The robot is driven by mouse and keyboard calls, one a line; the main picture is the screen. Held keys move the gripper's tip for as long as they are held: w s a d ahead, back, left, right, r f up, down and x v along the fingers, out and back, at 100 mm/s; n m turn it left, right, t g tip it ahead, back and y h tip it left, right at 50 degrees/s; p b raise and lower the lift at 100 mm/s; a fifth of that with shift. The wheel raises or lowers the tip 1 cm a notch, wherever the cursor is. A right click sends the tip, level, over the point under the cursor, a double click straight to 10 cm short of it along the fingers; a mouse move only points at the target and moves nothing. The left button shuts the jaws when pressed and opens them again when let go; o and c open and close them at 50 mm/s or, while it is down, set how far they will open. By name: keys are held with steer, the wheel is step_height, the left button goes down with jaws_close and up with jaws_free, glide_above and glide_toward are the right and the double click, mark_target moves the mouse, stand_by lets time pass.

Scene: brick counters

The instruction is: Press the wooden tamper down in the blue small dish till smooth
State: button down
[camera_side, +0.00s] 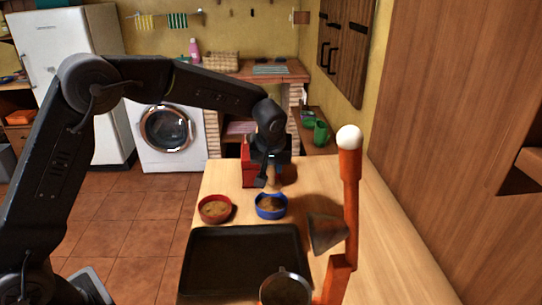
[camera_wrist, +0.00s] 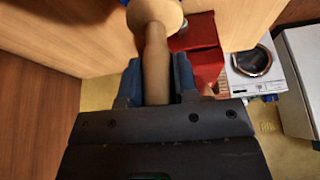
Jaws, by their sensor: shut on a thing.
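My gripper (camera_wrist: 156,85) is shut on the wooden tamper (camera_wrist: 155,55); the handle lies between the two fingers in the wrist view, with the round wide head beyond them. In the side view, my gripper (camera_side: 268,178) is above the blue small dish (camera_side: 271,212). The dish stands on the wooden counter and holds something brown. The tamper is small and partly hidden there; I cannot tell whether it touches the contents. In the wrist view, only a bit of blue shows past the tamper's head.
A red bowl (camera_side: 215,209) with tan contents stands left of the dish. A black tray (camera_side: 243,262) lies in front. An orange lamp-like stand (camera_side: 350,200) with a grey cone rises at the right. A red object (camera_side: 249,168) stands behind the dish, near my gripper.

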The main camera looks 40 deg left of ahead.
mark_target(271, 183)
steer(key=shift+f, duration=2.4)
steer(key=shift+f, duration=1.15)
steer(key=shift+r, duration=1.1)
steer(key=shift+f, duration=0.2)
steer(key=shift+f, duration=0.85)
steer(key=shift+r, duration=1.05)
